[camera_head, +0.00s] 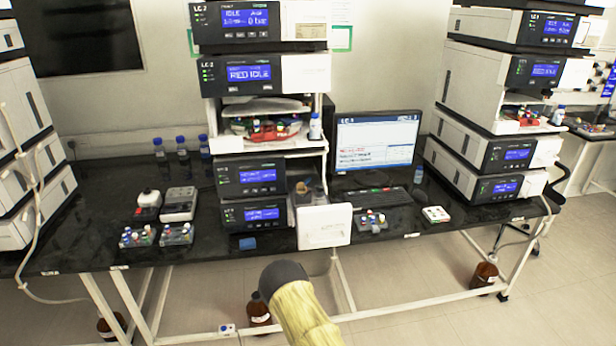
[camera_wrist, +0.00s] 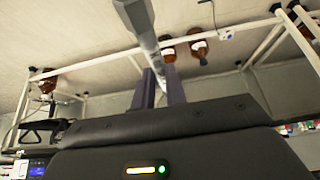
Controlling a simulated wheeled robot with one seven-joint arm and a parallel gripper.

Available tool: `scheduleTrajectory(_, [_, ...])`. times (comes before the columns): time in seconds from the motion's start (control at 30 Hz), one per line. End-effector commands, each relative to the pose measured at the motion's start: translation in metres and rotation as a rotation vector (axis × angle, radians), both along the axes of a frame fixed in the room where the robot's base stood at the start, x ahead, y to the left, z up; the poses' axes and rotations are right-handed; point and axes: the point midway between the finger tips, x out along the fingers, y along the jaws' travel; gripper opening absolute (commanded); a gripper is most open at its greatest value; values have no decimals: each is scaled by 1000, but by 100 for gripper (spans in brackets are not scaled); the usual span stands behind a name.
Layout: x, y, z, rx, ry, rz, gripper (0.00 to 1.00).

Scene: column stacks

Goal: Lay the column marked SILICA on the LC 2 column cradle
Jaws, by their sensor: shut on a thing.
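In the wrist view my gripper (camera_wrist: 161,78) is shut on a grey metal tube (camera_wrist: 142,28), which sticks up and away from between the two dark fingers. No marking on the tube can be read, so I cannot tell whether it says SILICA. In the head view my gripper is not visible; only my arm shows at the bottom centre, in front of the bench. The LC 2 stack (camera_head: 233,73) stands at the bench's centre. Its open bay (camera_head: 300,145) holds small coloured items. I cannot make out the cradle.
A white panel (camera_head: 324,227) juts forward at the LC 2 stack's base. A monitor (camera_head: 376,143) and the LC 1 stack (camera_head: 505,70) stand to the right. Vial racks (camera_head: 138,236) sit at left on the black bench (camera_head: 100,200). A brown bottle (camera_head: 258,310) stands below.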

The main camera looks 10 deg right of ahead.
Motion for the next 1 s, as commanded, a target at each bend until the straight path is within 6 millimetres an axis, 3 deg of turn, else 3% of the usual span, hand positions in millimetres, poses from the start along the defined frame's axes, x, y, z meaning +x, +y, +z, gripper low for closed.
scheduleTrajectory(0.03, [1, 1, 18, 0, -2, 2, 0])
scheduleTrajectory(0.4, [1, 3, 100, 0, -1, 7, 0])
scheduleTrajectory(0.8, [1, 2, 186, 1, -1, 5, 0])
scheduleTrajectory(1.0, [1, 2, 216, 0, -1, 4, 0])
